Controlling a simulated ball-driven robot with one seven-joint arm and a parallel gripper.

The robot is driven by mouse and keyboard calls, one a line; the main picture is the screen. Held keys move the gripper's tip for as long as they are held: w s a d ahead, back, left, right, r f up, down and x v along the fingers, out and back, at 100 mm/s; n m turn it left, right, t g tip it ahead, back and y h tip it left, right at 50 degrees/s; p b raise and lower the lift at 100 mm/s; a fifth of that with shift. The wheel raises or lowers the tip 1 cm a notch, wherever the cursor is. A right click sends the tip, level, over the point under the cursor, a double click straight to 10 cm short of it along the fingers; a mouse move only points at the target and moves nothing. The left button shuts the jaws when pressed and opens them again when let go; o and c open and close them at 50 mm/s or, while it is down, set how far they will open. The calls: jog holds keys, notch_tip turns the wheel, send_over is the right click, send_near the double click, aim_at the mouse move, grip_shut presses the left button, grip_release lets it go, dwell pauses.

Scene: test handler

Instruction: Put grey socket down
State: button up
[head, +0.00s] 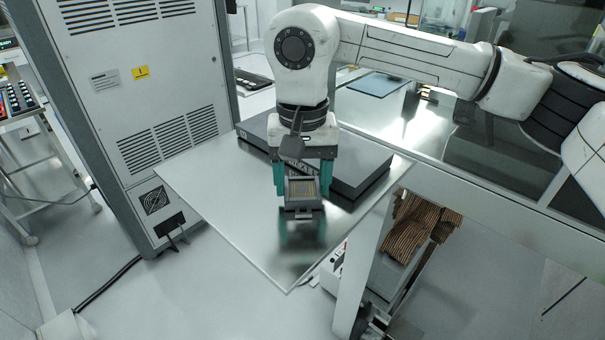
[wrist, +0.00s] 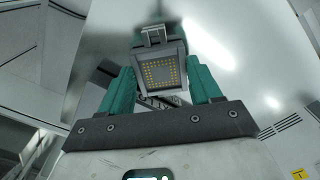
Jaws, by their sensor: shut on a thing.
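The grey socket (head: 302,191) is a small square block with a gold contact grid and a latch at one side. It also shows in the wrist view (wrist: 160,72), between the teal fingers. My gripper (head: 302,182) is shut on it and holds it over the shiny metal tabletop (head: 215,190), near the front corner. The teal fingers and the socket reflect in the metal below. I cannot tell whether the socket's underside touches the surface.
A flat black box (head: 360,172) lies on the tabletop just behind my gripper. A tall grey cabinet (head: 145,90) stands at the left. Bare tabletop lies to the left and in front of the socket. Brown folded pieces (head: 420,222) sit below the table's right edge.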

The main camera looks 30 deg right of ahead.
jog(key=shift+f, duration=0.1)
jog(key=shift+f, duration=0.1)
jog(key=o, duration=1)
